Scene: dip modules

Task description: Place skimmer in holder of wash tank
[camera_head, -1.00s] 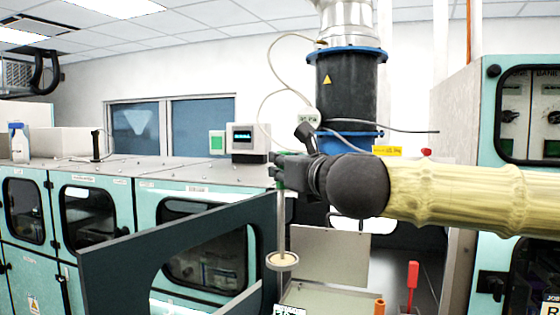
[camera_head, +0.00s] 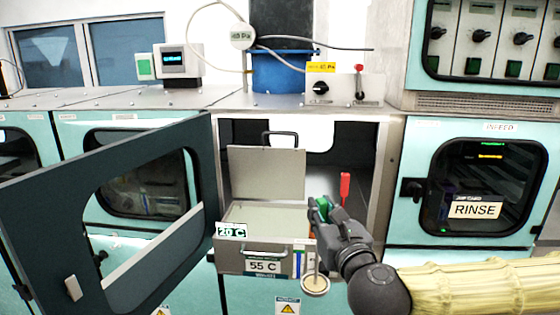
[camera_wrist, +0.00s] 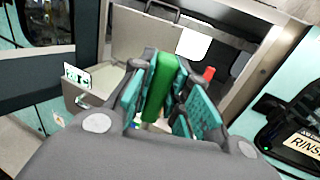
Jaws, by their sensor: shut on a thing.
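My gripper (camera_head: 322,210) is shut on the green grip of the skimmer. The skimmer's round pale disc (camera_head: 316,284) hangs below on a thin rod, in front of the wash tank. The green grip (camera_wrist: 160,88) shows between the teal finger pads in the wrist view. My gripper is at the tank's right front corner. I cannot clearly make out the holder; the gripper hides part of that corner.
The dark bay door (camera_head: 190,250) stands open at the left. A red-handled tool (camera_head: 345,188) stands right of the tank in the bay. The closed RINSE cabinet (camera_head: 480,190) is at the right. The bay opening above the tank is clear.

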